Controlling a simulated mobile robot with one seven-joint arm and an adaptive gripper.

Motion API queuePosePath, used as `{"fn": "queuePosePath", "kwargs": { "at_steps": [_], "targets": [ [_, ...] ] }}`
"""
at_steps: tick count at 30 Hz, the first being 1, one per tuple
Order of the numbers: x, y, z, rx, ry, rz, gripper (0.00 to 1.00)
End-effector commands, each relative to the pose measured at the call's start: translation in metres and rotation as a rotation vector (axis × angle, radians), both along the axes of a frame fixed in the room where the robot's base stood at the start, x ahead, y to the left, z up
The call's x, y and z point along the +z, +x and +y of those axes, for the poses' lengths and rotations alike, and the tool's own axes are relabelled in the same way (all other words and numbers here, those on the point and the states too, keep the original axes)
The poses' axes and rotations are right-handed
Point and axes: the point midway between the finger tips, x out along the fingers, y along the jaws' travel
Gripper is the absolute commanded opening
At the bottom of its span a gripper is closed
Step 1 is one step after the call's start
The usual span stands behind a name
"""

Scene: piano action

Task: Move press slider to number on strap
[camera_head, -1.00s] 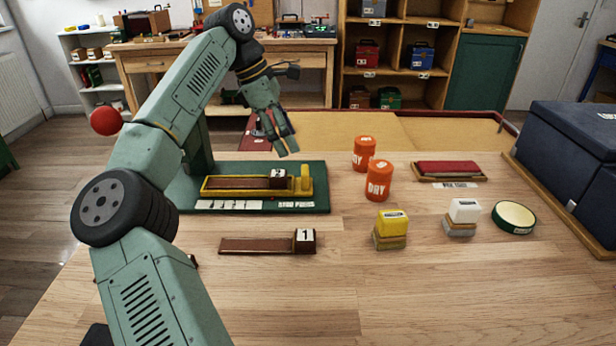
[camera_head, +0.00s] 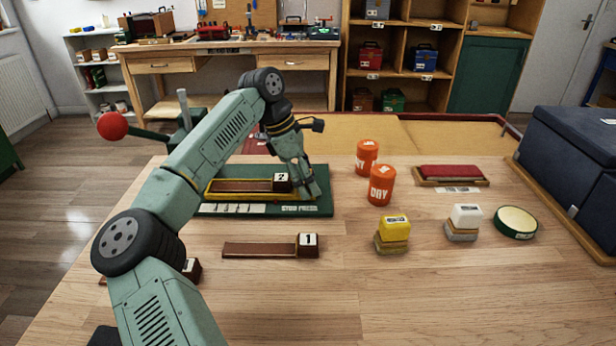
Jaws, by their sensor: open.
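The press has a green base (camera_head: 318,208) with a yellow tray (camera_head: 222,194). A brown strap (camera_head: 245,185) lies in the tray. Its dark end block carries a white tag (camera_head: 282,177) that seems to read 2. White marks (camera_head: 240,208) run along the base's front edge. My gripper (camera_head: 308,195) points down at the right end of the press, just right of the tagged block. It is open. The yellow slider piece at that end is mostly hidden by my gripper, and I cannot tell whether the fingers touch it.
Another strap (camera_head: 258,250) with a tag reading 1 lies in front. Two orange tins (camera_head: 381,185), a yellow stamp block (camera_head: 393,228), a white one (camera_head: 466,218), a round tin (camera_head: 515,222) and a red pad (camera_head: 450,174) stand to the right.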

Motion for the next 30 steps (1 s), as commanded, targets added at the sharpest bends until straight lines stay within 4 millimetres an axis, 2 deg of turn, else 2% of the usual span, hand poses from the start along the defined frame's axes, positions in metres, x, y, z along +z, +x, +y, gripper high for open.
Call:
{"fn": "queuePosePath", "kwargs": {
  "at_steps": [4, 30],
  "targets": [
    [0.0001, 0.0001, 0.0001, 0.000, 0.000, 0.000, 0.60],
    [0.0004, -0.0001, 0.0001, -0.001, 0.000, 0.000, 0.02]
  ]
}}
